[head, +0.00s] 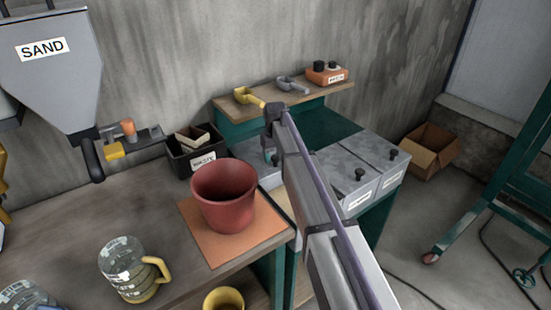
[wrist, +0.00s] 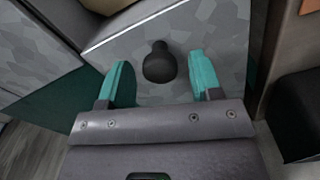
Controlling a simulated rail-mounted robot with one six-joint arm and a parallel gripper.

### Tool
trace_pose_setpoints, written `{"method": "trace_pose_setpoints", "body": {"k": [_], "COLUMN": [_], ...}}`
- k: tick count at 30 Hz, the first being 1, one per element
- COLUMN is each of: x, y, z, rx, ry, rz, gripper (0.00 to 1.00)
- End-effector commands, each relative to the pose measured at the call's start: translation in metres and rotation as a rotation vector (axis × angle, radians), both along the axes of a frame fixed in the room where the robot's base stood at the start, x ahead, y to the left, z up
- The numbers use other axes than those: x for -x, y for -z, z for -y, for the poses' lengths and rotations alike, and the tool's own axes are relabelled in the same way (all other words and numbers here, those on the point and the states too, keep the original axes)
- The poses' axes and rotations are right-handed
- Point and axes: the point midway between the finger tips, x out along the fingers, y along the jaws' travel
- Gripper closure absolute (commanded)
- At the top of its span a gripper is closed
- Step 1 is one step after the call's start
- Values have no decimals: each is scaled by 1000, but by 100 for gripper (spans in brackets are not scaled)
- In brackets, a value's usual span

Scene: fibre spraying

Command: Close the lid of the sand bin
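A row of grey mottled metal bin lids with black knobs stands right of the workbench. The middle lid (head: 341,172) and right lid (head: 370,148) show clearly; the left lid (head: 270,178) is partly hidden by my arm. The bin labels are too small to read, so I cannot tell which is the sand bin. My gripper (wrist: 158,82) is open in the wrist view, its teal fingers on either side of a black knob (wrist: 158,62) with gaps on both sides. The knob sits on a grey mottled panel (wrist: 215,35). In the head view my gripper (head: 270,157) is by the left lid.
A shelf (head: 235,108) with scoops runs behind the bins. A black box (head: 183,163) and a red bucket (head: 224,200) stand on the workbench (head: 70,215) to the left. A SAND hopper (head: 55,70) hangs above it. A cardboard box (head: 430,153) is on the floor at right.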

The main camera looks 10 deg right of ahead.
Motion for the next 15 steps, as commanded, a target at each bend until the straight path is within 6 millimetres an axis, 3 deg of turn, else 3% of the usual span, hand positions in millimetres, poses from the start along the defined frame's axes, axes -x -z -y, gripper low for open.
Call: {"method": "trace_pose_setpoints", "body": {"k": [2,15], "x": [0,0], "y": [0,0], "z": [0,0], "rx": [0,0], "ry": [0,0], "rz": [0,0], "gripper": [49,91]}}
